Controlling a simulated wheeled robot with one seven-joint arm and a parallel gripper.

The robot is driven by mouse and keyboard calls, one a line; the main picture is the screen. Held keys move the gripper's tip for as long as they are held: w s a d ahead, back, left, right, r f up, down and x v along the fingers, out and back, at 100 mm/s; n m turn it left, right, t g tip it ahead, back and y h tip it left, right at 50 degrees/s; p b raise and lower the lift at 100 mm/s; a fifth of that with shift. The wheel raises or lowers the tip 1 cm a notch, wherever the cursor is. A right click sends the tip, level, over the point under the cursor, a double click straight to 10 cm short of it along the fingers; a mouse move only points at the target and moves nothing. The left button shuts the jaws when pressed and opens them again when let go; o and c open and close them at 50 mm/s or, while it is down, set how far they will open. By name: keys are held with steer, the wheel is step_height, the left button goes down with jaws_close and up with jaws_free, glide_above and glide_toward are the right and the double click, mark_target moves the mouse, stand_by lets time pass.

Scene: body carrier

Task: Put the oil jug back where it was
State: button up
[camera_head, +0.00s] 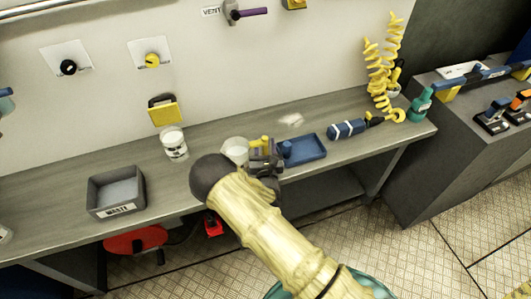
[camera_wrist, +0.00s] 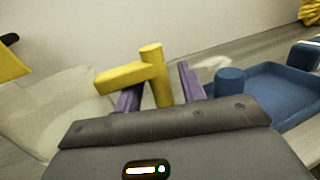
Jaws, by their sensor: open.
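The yellow part (camera_wrist: 153,78) is an upright post with a side arm. My gripper (camera_head: 264,157) is at the jug's right side, low over the bench. In the wrist view my gripper's purple fingers (camera_wrist: 160,90) are apart, one on each side of the yellow post. Whether they touch it cannot be told. The jug's lower part is partly hidden by my arm and gripper.
A blue tray (camera_head: 317,155) sits just right of my gripper. A white canister (camera_head: 174,143) and a grey WASTE bin (camera_head: 98,204) stand to the left. A wall is behind the bench (camera_head: 200,137).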

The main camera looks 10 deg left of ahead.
steer(key=r+b+v, duration=0.1)
steer(key=b+v, duration=0.2)
steer(key=v, duration=0.9)
steer(key=shift+f, duration=0.35)
steer(key=w+d+r+m+g+h, duration=0.1)
steer(key=w+d+m+g+h, duration=0.2)
steer(key=d+m, duration=0.5)
steer(key=d+m+g+h, duration=0.3)
steer(key=d+m+g, duration=0.15)
steer(key=m, duration=0.85)
steer(key=s+d+r+m+g+y, duration=0.1)
steer(key=s+d+r+m+g, duration=0.7)
steer(key=s+d+r+m, duration=0.5)
steer(key=s+r+m, duration=0.1)
steer(key=s+m, duration=0.2)
steer(key=m, duration=0.1)
steer(key=shift+r+m, duration=0.25)
steer(key=shift+m, duration=0.15)
